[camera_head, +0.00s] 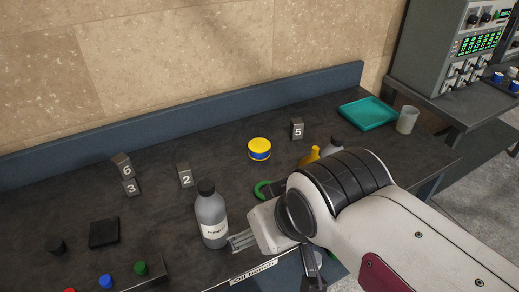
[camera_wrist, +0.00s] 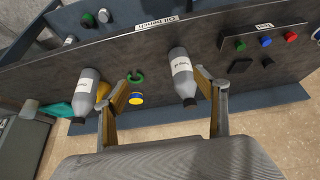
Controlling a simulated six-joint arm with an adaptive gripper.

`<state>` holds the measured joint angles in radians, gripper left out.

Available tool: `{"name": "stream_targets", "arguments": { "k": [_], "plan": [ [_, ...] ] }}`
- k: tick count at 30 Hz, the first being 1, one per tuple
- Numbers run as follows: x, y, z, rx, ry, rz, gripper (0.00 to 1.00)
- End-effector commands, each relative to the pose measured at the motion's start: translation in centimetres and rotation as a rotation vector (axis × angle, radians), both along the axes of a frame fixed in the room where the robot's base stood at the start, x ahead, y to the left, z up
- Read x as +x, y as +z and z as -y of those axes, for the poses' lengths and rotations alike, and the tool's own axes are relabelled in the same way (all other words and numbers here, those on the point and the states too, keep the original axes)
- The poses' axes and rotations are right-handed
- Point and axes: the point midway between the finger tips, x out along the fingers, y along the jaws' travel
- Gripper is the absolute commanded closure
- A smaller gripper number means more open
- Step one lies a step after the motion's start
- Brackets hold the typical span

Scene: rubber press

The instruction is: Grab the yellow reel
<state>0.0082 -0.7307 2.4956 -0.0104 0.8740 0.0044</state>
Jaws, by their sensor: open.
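The likely yellow reel (camera_head: 260,145) is a short round piece with a yellow top and a blue band, standing on the dark bench in the head view. In the wrist view it shows small (camera_wrist: 136,98), beside the left finger. My gripper (camera_wrist: 162,78) is open, its two fingers wide apart, with nothing held between them. A grey bottle (camera_wrist: 183,75) shows between the fingers, nearer the right one. A second yellow object (camera_head: 310,155) stands right of the reel, partly hidden by my arm; its shape is unclear.
A grey bottle (camera_head: 211,215) stands left of my gripper. A green ring (camera_head: 263,189) lies in front of the reel. Number blocks 5 (camera_head: 297,129) and 2 (camera_head: 185,175) flank the reel. A teal tray (camera_head: 367,113) and a pale cup (camera_head: 407,120) are at the back right.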

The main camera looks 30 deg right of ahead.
Motion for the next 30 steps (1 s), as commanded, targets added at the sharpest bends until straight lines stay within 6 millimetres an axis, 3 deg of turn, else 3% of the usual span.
{"name": "stream_targets", "arguments": {
  "k": [5,17,30],
  "plan": [
    [2.5,0.1,1.3,-0.026,-0.028,0.025,0.28],
    [10.8,-0.1,6.0,-0.111,-0.092,0.127,0.28],
    [19.3,-1.8,11.1,-0.174,-0.108,0.238,0.28]
  ]
}}
